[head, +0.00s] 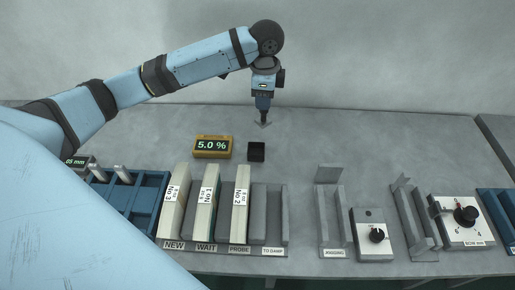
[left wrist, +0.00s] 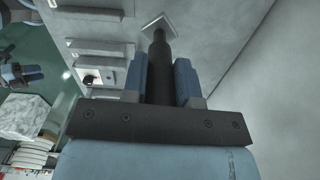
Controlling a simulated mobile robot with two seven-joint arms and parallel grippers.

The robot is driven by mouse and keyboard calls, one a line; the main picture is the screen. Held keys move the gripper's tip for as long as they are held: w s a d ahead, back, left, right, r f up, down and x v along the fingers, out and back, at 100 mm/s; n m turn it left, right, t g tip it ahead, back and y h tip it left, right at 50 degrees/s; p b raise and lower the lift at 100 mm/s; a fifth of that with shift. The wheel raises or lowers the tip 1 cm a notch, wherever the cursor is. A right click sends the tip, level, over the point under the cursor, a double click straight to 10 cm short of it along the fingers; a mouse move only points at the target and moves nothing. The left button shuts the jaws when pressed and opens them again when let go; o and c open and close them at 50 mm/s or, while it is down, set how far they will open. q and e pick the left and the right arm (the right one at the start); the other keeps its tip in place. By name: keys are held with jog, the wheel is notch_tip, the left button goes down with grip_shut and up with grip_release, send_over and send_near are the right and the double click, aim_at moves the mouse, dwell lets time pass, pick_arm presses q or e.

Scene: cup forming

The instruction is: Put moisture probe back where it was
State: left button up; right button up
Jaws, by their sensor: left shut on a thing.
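My left gripper (head: 263,102) is shut on the moisture probe (head: 263,119), a dark rod with a pale flat square tip pointing down. In the left wrist view the probe (left wrist: 157,66) sits between the two blue fingers, its tip plate out ahead of them. The gripper holds it over the back of the bench, behind a small black square holder (head: 256,152) that looks empty. A yellow meter (head: 212,147) reading 5.0 % stands left of the holder. The exact height of the probe above the bench is hard to tell. My right gripper is not in view.
In front stand slots labelled NEW, WAIT, PROBE and TO DAMP; the first three hold pale upright blocks (head: 207,203), and TO DAMP (head: 270,215) looks empty. A blue rack (head: 145,195) is at left. Knob boxes (head: 375,235) and grey fixtures (head: 331,210) are at right. The bench behind is clear.

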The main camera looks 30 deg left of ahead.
pick_arm(q)
jog(key=w+a+f+m+b, duration=0.2)
jog(key=w+a+m+b, duration=0.25)
jog(key=m, duration=0.35)
jog(key=shift+s+a+f, duration=0.1)
jog(key=shift+a+f, duration=0.05)
jog(key=shift+f, duration=3.15)
jog(key=shift+s+a+f, duration=0.1)
jog(key=shift+s+f, duration=0.05)
jog(key=shift+f, duration=3.2)
jog(key=shift+s+a+f, duration=0.1)
jog(key=shift+a+f, duration=0.05)
jog(key=shift+f, duration=3.15)
jog(key=o, duration=0.9)
jog(key=shift+f, duration=0.1)
